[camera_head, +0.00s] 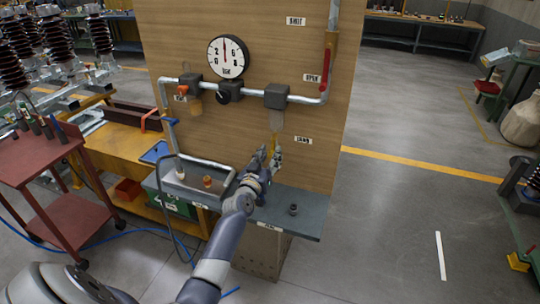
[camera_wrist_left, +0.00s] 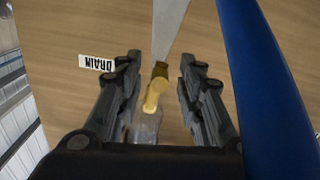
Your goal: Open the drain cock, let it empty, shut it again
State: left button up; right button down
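The drain cock is a small brass-yellow fitting (camera_wrist_left: 156,90), seen between my left fingers in the left wrist view. In the head view it is largely hidden by my left gripper (camera_head: 268,157), below the clear bowl (camera_head: 276,121) of the right-hand dark unit (camera_head: 276,97) on the pipe. The DRAIN label (camera_wrist_left: 96,63) is beside the cock, upside down in the wrist view; it also shows in the head view (camera_head: 303,140). My left gripper (camera_wrist_left: 160,80) is open, with one finger on each side of the cock; contact cannot be told. My right gripper is not in view.
A wooden panel (camera_head: 180,35) carries a round gauge (camera_head: 226,56), a black knob (camera_head: 229,91) and a red lever (camera_head: 326,70) marked OPEN. A bench (camera_head: 310,222) below holds a grey tray (camera_head: 215,164) and a small dark cup (camera_head: 293,209). Open floor lies right of it.

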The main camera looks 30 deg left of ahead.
pick_arm(q)
jog(key=shift+w, duration=0.2)
grip_shut()
jog(key=shift+d+n, duration=0.1)
jog(key=shift+n, duration=0.3)
grip_release()
jog(key=v, duration=1.2)
dwell(0.5)
